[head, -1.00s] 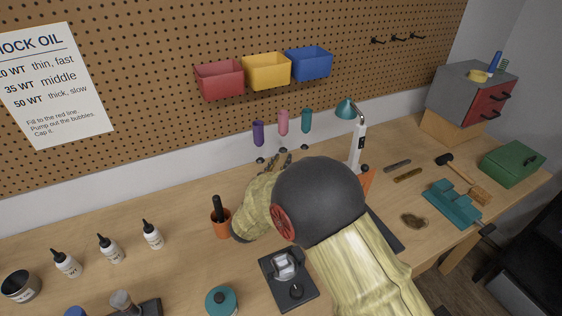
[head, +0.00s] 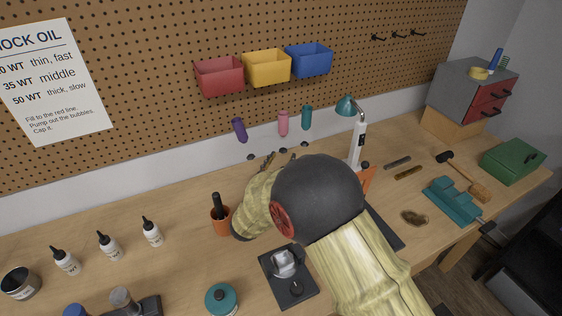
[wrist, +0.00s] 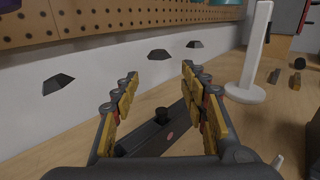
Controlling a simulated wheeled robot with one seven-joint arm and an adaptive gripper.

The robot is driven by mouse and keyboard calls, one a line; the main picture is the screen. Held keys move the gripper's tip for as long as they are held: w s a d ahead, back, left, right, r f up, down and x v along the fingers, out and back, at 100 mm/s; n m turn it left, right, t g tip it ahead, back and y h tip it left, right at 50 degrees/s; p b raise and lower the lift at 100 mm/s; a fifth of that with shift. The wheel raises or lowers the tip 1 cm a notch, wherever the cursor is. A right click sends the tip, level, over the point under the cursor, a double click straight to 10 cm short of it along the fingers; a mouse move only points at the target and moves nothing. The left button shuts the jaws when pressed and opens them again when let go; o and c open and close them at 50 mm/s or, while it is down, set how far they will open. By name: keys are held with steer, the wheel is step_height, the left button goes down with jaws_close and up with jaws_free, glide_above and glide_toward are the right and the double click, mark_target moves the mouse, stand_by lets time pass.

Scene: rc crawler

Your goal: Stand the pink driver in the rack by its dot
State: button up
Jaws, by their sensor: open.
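The pink driver (head: 283,122) hangs upright at the wall behind the bench, between the purple driver (head: 240,130) and the teal driver (head: 306,118). The purple one is tilted. My gripper (head: 268,162) is open and empty, low in front of the wall and below the drivers; it also shows in the wrist view (wrist: 158,88). Beyond its fingers in the wrist view, a dark bar (wrist: 140,143) lies on the bench with a black round part and a small reddish mark. It may be the rack; I cannot tell. My arm hides much of the bench in the head view.
A white lamp post (wrist: 250,60) stands right of my gripper. An orange cup (head: 221,221) holding a black handle is left of my forearm. Red (head: 219,77), yellow (head: 267,69) and blue (head: 309,60) bins hang above. The bench is clear between the bottles and the wall.

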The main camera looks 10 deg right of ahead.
steer(key=v, duration=1.2)
steer(key=shift+r, duration=0.1)
stand_by(0.7)
